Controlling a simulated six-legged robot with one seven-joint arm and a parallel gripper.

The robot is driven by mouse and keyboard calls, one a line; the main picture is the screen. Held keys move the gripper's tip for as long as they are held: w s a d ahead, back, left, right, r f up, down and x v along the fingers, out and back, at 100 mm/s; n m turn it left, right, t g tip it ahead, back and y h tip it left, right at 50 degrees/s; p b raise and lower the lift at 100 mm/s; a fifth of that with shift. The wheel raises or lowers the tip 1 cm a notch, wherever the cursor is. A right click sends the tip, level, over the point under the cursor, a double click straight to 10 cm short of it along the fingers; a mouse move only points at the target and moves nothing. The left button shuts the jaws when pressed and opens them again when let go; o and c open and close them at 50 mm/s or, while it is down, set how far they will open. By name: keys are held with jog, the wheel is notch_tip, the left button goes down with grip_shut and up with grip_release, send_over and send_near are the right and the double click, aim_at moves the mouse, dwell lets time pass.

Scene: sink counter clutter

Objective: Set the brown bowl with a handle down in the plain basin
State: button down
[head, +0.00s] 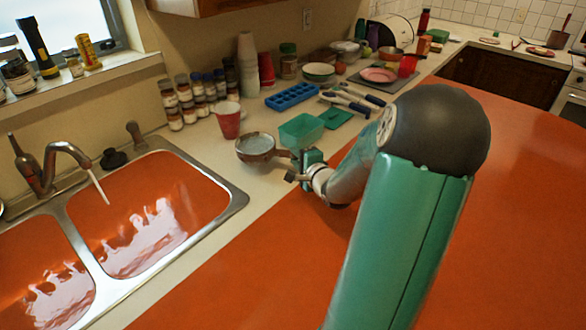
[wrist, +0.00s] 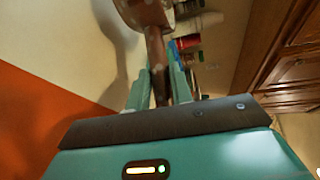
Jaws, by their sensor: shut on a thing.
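The brown bowl with a handle (head: 256,147) is pale inside and appears near the counter's front edge, right of the sink. Its brown handle shows between the fingers in the wrist view (wrist: 155,48); most of its bowl is cut off there. My gripper (head: 292,167) is shut on the handle (wrist: 157,75). A shadow falls on the counter beside it; how high the bowl is held is hard to tell.
A red cup (head: 228,120) stands behind the bowl. A green tub (head: 302,131) and a blue tray (head: 291,96) lie on the counter to the right. Several spice jars (head: 190,98) line the wall. The faucet (head: 65,160) rises behind the basins.

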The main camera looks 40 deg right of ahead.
jog(key=shift+f, duration=1.9)
jog(key=c, duration=1.2)
grip_release()
jog(key=shift+f, duration=0.15)
jog(key=shift+c, duration=0.2)
jog(key=v, duration=1.4)
jog(key=w+a+r+n+g, duration=0.6)
jog(key=w+a+r+n, duration=0.1)
jog(key=a+n, duration=0.4)
jog(key=s+a+r+n+g+y, duration=0.1)
jog(key=s+a+n, duration=0.4)
jog(key=a, duration=0.6)
jog(key=s+a+r+n+g+y, duration=0.2)
jog(key=s+a+r+n+y, duration=0.2)
jog(key=a, duration=0.8)
jog(key=s+n, duration=0.1)
jog(key=n, duration=0.1)
jog(key=shift+s+n+g, duration=0.25)
jog(key=shift+n+g, duration=0.05)
